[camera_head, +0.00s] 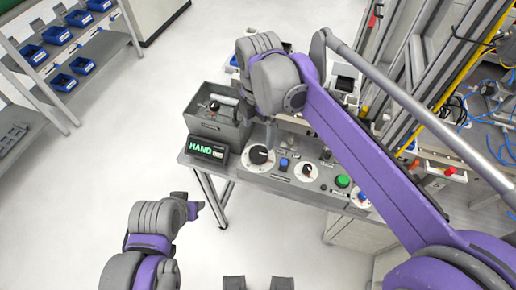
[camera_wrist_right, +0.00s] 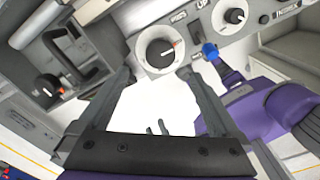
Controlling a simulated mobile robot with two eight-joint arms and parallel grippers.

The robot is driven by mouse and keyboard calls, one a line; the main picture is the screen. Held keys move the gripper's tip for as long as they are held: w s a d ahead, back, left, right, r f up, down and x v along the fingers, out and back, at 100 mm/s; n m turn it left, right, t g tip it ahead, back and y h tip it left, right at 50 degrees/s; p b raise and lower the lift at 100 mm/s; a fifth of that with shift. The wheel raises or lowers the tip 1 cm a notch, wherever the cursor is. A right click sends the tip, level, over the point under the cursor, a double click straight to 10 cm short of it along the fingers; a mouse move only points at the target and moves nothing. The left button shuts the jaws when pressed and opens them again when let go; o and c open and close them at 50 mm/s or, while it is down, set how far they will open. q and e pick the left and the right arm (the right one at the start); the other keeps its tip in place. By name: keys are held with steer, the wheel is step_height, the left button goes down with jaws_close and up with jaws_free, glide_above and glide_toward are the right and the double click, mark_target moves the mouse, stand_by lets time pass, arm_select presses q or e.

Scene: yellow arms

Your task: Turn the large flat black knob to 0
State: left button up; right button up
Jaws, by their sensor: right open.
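The large flat black knob (camera_head: 258,155) sits on a white dial at the left end of the grey control panel (camera_head: 280,183). In the right wrist view the large knob (camera_wrist_right: 160,52) shows a red mark at its right edge. My right gripper (camera_wrist_right: 155,75) is open, with its fingers pointing toward the panel and nothing seen between them. The large knob appears just beyond the fingertips; I cannot tell the exact gap. In the head view, my right arm hides most of this gripper.
A smaller black knob (camera_head: 307,170), a blue switch (camera_head: 284,163) and a green button (camera_head: 343,181) share the panel. A HAND display (camera_head: 207,151) and a grey box (camera_head: 215,122) with a black knob stand to the left. Open floor lies at left.

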mark_target(259, 153)
step_height(259, 153, down, 10)
steer(key=shift+r, duration=0.2)
steer(key=c, duration=1.4)
